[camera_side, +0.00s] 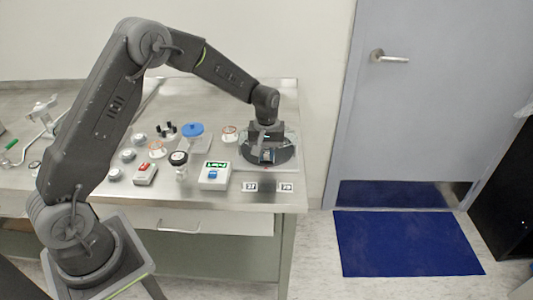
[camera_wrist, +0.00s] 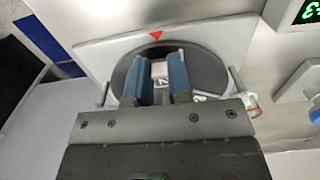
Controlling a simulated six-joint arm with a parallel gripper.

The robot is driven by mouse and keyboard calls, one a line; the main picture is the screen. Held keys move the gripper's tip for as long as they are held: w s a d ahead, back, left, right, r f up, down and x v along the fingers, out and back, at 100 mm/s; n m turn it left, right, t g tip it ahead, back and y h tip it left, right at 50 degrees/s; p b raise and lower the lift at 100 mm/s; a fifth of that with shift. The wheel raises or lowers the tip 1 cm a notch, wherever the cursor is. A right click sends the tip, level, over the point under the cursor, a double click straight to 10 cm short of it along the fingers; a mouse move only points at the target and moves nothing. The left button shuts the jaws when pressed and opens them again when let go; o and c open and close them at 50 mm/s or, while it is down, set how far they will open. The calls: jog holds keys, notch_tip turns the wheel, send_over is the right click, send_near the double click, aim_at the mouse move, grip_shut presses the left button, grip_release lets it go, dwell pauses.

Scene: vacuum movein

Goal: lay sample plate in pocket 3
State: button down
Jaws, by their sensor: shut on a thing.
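My gripper (camera_side: 268,157) is over the dark round holder (camera_side: 285,152) at the right end of the bench. In the wrist view its two blue-grey fingers (camera_wrist: 162,82) are shut on a small pale piece, seemingly the sample plate (camera_wrist: 159,69), which shows between them. The fingers hide part of it, and I cannot tell whether it touches the holder. The dark round holder (camera_wrist: 205,72) has a red triangle at its edge. White number marks show near the fingers, one between them and one to the right; pocket 3 cannot be made out for certain.
The holder sits on a pale square base (camera_wrist: 93,52) with upright pins at its corners.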

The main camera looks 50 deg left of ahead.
jog(key=shift+f, duration=0.25)
jog(key=c, duration=1.5)
grip_release()
jog(key=shift+f, duration=0.1)
jog(key=o, duration=0.4)
jog(key=shift+o, duration=0.2)
